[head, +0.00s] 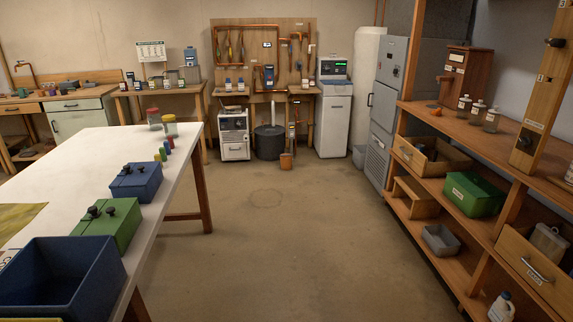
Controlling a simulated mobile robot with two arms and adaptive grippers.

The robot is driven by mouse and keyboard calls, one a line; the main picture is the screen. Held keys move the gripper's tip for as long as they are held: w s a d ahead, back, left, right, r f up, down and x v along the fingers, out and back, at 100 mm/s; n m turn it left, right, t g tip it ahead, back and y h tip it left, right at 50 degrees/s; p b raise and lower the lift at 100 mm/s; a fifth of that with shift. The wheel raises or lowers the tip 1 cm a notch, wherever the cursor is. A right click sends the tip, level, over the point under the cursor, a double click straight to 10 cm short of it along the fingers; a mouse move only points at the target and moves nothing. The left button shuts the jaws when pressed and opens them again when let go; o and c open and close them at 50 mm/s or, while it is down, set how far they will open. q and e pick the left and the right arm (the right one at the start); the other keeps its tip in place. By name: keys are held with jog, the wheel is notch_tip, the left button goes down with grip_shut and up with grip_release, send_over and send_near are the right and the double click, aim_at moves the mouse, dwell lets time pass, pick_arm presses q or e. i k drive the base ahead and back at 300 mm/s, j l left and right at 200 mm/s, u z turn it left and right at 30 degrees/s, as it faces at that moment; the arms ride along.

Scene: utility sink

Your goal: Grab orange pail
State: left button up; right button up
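A small orange pail (286,161) stands upright on the floor at the far end of the room, in the head view. It is just right of a larger dark bin (269,143) and in front of the workbench. It is small in the picture, so a handle cannot be made out. Neither of my grippers shows in this view.
A white table (90,160) with blue and green boxes runs along the left. Wooden shelves (450,215) with bottles and bins line the right. A white cabinet (333,125) stands right of the pail. The brown floor between is clear.

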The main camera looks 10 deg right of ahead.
aim_at(286, 162)
jog(key=i+z, duration=0.2)
jog(key=i, duration=5.5)
